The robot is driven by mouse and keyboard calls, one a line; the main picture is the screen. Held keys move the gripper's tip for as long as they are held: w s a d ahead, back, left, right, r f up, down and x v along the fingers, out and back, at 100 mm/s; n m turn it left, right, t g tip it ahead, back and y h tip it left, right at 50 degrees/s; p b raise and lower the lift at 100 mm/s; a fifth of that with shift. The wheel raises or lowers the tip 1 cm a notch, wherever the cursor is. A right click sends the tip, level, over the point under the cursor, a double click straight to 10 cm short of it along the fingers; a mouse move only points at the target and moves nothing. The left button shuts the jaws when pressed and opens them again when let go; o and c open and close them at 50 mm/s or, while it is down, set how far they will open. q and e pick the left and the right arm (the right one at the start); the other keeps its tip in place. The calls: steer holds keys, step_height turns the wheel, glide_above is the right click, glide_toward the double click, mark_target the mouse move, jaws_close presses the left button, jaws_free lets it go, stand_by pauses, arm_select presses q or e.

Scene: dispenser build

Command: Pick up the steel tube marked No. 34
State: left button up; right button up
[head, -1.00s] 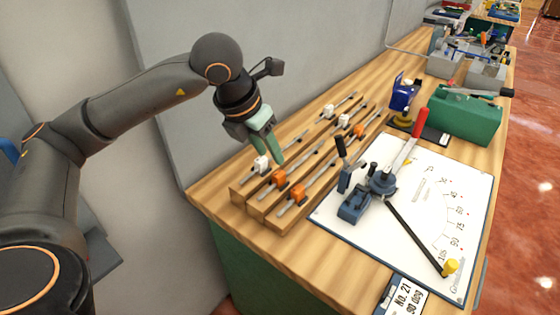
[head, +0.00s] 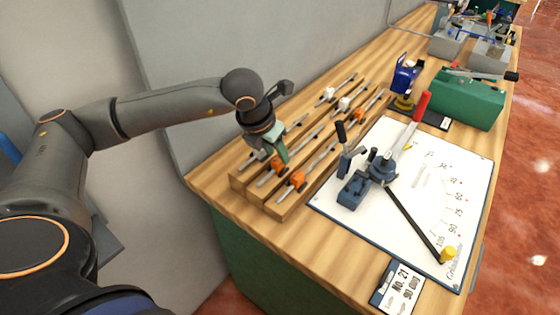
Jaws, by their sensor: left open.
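Several thin steel tubes lie side by side on a slotted wooden rack (head: 254,192) at the bench's left side: a right one (head: 316,162), a middle one (head: 308,138) and a left one (head: 297,125). White or orange pieces sit on them. No number is readable on any tube, so I cannot tell which is No. 34. My left gripper (head: 280,154) is open, with green fingers pointing down over the near half of the rack. It hides part of the left and middle tubes; contact cannot be judged. My right gripper is not in view.
A blue bending tool (head: 381,167) with a red-handled lever (head: 421,107) stands on a white angle board (head: 440,180) right of the rack. A green box (head: 467,98) and a blue device (head: 406,75) stand behind. A No. 21 card (head: 398,290) lies at the front edge.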

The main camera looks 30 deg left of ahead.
arm_select(q)
steer(key=shift+x, duration=1.2)
jaws_close()
